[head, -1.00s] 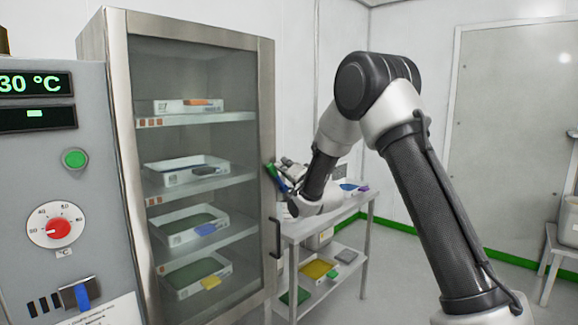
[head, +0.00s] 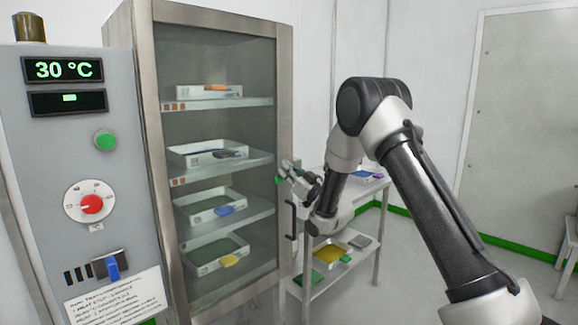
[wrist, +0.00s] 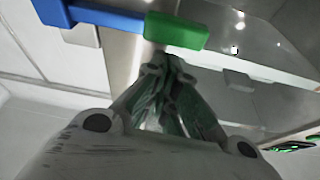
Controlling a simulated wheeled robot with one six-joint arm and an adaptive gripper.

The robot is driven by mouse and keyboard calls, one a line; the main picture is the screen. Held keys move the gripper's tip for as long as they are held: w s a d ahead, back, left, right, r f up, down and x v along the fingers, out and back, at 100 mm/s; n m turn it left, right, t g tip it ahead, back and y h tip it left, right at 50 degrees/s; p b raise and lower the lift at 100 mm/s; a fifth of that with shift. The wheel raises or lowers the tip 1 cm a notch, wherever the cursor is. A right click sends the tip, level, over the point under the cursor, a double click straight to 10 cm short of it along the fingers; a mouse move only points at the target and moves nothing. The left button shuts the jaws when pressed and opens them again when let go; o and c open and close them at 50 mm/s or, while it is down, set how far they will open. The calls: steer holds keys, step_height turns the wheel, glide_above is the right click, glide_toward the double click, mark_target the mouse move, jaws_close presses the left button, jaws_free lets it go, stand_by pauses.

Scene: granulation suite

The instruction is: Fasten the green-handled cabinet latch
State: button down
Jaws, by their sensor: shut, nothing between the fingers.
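The latch's green handle (wrist: 176,31) lies across the top of the wrist view, at the right end of a blue bar (wrist: 105,18). In the head view the green handle (head: 278,180) shows small at the right edge of the drying cabinet (head: 285,90), whose glass door is closed. My gripper (wrist: 165,65) is shut and empty, its fingertips just below the green handle in the picture; I cannot tell whether they touch it. In the head view my gripper (head: 287,170) is at the cabinet's right edge and hides most of the latch.
A black door handle (head: 291,220) is below the latch. A metal shelf table (head: 378,188) with trays stands close on the right, behind my arm. A control panel (head: 75,165) with a dial is at the left. Trays sit on the cabinet shelves.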

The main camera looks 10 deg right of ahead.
steer(key=shift+s+a+f, duration=0.15)
steer(key=shift+f, duration=0.45)
steer(key=shift+f, duration=0.15)
steer(key=shift+r, duration=0.3)
steer(key=s+d, duration=0.5)
steer(key=s, duration=0.2)
steer(key=shift+s+d+r, duration=0.3)
steer(key=shift+s, duration=0.05)
